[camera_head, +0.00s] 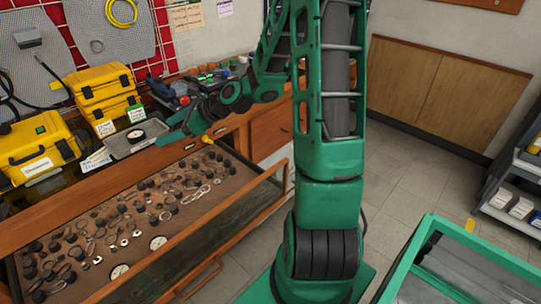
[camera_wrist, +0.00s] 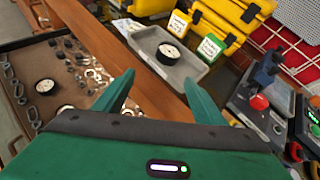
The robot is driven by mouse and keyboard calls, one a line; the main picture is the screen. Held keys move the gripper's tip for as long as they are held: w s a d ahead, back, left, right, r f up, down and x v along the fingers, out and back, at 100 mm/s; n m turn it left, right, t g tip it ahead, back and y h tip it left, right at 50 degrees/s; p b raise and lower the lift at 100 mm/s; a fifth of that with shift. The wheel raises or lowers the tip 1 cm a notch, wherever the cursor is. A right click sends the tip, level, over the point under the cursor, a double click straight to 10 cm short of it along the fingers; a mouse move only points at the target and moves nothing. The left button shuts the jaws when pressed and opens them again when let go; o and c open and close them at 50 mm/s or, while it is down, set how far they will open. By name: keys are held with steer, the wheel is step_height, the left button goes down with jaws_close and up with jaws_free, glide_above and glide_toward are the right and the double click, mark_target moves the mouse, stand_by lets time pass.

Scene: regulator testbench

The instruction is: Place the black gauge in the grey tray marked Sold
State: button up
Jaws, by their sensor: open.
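A black gauge with a white dial (camera_wrist: 170,53) lies face up in the grey tray (camera_wrist: 196,74), seen beyond my fingers in the wrist view. In the head view the gauge (camera_head: 136,135) sits in the same tray (camera_head: 120,151) on the bench edge. My gripper (camera_wrist: 159,81) is open, with its green fingers spread and nothing between them. It is apart from the gauge, on the drawer side of the tray. In the head view my gripper (camera_head: 172,130) is just right of the tray. Small tags stand behind the tray; their writing is too small to read.
An open drawer (camera_head: 60,232) below the bench holds many rings, dark round parts and several white-faced gauges (camera_head: 158,243). Yellow cases (camera_head: 38,148) stand left of and behind the tray. A device with a red button (camera_wrist: 259,102) is right of the tray.

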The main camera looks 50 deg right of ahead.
steer(key=s+d+r+n+g+h, duration=0.1)
steer(key=s+d+n+g+h, duration=0.1)
steer(key=s+n, duration=0.5)
steer(key=s+d+r+n+g+h, duration=0.1)
steer(key=s+d+n+g, duration=0.3)
steer(key=s, duration=1.5)
steer(key=s+d+r+n+g+h, duration=0.1)
steer(key=s+d+n+g+h, duration=0.2)
steer(key=s+n, duration=0.6)
steer(key=s+d+g, duration=0.1)
steer(key=s, duration=0.3)
steer(key=shift+r+n+h, duration=0.2)
steer(key=shift+n+h, duration=0.1)
steer(key=shift+h, duration=0.1)
steer(key=shift+d, duration=0.1)
steer(key=shift+w+f, duration=0.25)
steer(key=shift+w, duration=0.3)
